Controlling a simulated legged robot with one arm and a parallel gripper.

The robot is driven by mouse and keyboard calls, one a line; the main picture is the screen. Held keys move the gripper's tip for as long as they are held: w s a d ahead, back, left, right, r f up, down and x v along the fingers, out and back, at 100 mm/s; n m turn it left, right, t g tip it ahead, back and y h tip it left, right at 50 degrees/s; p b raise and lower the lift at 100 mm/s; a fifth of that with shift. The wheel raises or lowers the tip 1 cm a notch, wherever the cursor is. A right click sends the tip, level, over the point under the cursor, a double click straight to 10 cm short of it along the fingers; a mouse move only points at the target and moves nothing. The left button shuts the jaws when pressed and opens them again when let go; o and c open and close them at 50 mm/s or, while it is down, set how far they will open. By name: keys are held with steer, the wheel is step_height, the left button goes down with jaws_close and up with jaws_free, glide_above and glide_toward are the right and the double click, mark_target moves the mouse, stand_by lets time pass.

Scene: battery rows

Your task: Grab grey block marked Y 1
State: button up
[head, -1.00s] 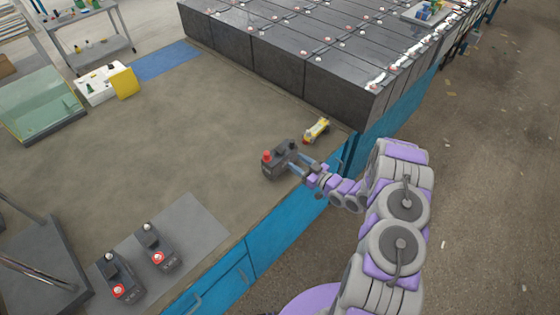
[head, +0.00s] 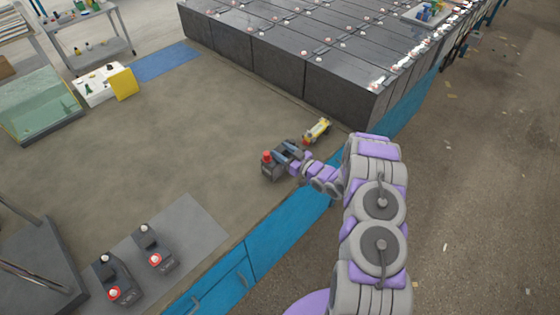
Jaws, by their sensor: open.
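A grey block (head: 271,172) with a red knob on top stands on the worktop near its blue front edge, in the middle of the head view. Any marking on it is too small to read. My gripper (head: 281,152) is open. Its bluish fingers reach over and around the block's upper part from the right and hide some of it. I cannot tell whether they touch it. Two similar dark grey blocks stand on a grey mat at the lower left, one on the left (head: 118,280) and one on the right (head: 157,248).
A small yellow item (head: 317,130) lies just behind the block. Rows of large dark batteries (head: 278,58) fill the back. A glass-sided box (head: 38,105) and a white-and-yellow box (head: 108,84) stand at the left. The middle of the worktop (head: 160,140) is clear.

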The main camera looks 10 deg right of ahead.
steer(key=shift+c, duration=0.3)
jaws_close()
stand_by(1.0)
